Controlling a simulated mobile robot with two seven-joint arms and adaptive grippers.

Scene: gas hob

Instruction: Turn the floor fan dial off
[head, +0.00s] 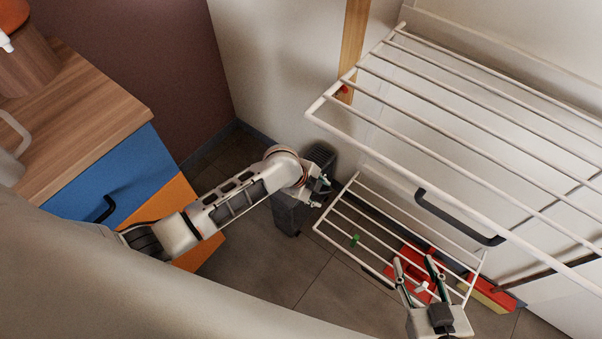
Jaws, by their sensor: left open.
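A dark grey boxy unit (289,216) stands on the floor by the wall corner; it looks like the floor fan. A black ridged part (320,154) shows just behind my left arm's end. I cannot make out the dial; my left arm covers part of the unit. My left gripper (322,192) is over the unit's right side, open, with its fingers pointing right. I cannot tell whether it touches the unit. My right gripper (416,268) is at the lower right, well apart from the unit, with its two fingers spread and nothing visible between them.
A white wire drying rack (450,130) fills the right, its lower shelf (345,225) close to my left gripper. Red items (410,252) and a red-yellow box (488,293) lie beneath. A wooden-topped cabinet (90,110) with blue and orange fronts stands left. Floor between is clear.

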